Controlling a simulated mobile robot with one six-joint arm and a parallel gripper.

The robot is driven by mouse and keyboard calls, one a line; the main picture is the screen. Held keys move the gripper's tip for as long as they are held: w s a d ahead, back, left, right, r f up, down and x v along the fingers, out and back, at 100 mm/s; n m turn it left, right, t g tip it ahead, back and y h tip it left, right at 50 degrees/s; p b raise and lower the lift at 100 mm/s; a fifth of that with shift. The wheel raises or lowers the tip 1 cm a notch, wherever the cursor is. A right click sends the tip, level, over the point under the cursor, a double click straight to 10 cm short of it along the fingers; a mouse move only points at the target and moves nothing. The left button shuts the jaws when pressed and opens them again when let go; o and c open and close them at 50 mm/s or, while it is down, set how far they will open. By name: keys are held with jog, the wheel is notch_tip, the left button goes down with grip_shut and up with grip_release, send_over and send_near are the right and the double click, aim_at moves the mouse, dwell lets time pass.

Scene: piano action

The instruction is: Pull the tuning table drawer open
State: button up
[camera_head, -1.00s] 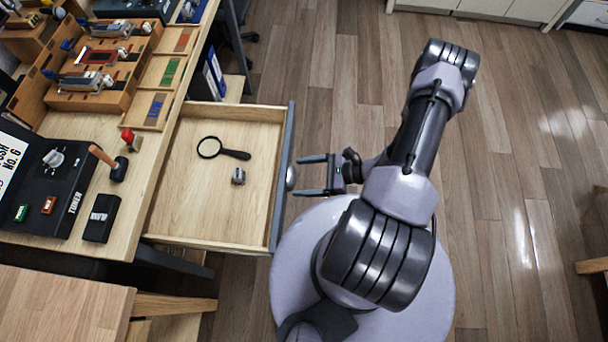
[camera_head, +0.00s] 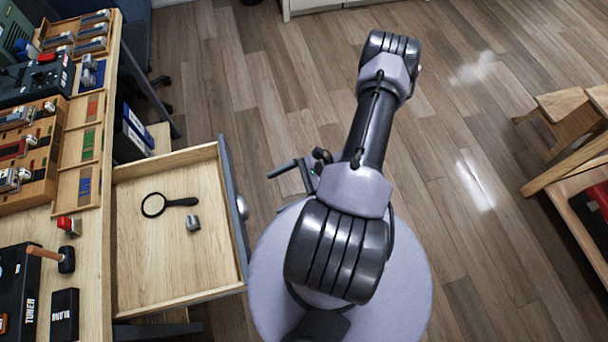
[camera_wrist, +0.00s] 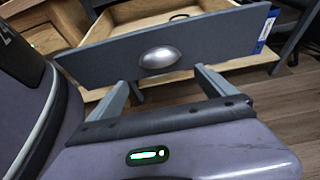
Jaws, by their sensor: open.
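The tuning table drawer (camera_head: 178,287) stands pulled far out of the table (camera_head: 84,205). A magnifying glass (camera_head: 154,205) and a small grey metal piece (camera_head: 193,223) lie inside it. My gripper (camera_head: 283,176) is to the right of the drawer front, apart from the knob. In the wrist view its two fingers (camera_wrist: 165,92) are spread and empty, with the knob ahead between and beyond them.
On the table are wooden racks (camera_head: 30,150), a hammer (camera_head: 62,258), a red-topped piece (camera_head: 68,226) and a black box (camera_head: 65,315). Blue binders (camera_head: 133,130) stand beyond the drawer. A wooden stool (camera_head: 570,120) is at the right. The floor behind my arm is clear.

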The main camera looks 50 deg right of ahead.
jog(key=p+v, duration=0.1)
jog(key=v, duration=0.7)
jog(key=shift+s+d, duration=0.15)
jog(key=shift+d, duration=0.05)
jog(key=shift+r, duration=0.2)
jog(key=w+a+r+n+g+h, duration=0.2)
jog(key=w+r+n, duration=0.2)
jog(key=r, duration=0.4)
jog(key=w+a+r+n+g+h, duration=0.1)
jog(key=w+a+r+n+g, duration=0.25)
jog(key=r, duration=0.45)
jog(key=w+a+r+n+g+h, duration=0.2)
jog(key=w+r+n, duration=0.15)
jog(key=r, duration=0.45)
jog(key=s+a+r+n+t+h, duration=0.2)
jog(key=a+r+n, duration=0.3)
jog(key=a+r, duration=0.3)
jog(key=s+a+r+n+t+h, duration=0.1)
jog(key=s+a+r+n+t, duration=0.2)
jog(key=s+a+r+n, duration=0.2)
jog(key=a+r, duration=0.3)
jog(key=a, duration=0.1)
jog(key=shift+s+h, duration=0.15)
jog(key=shift+h, duration=0.25)
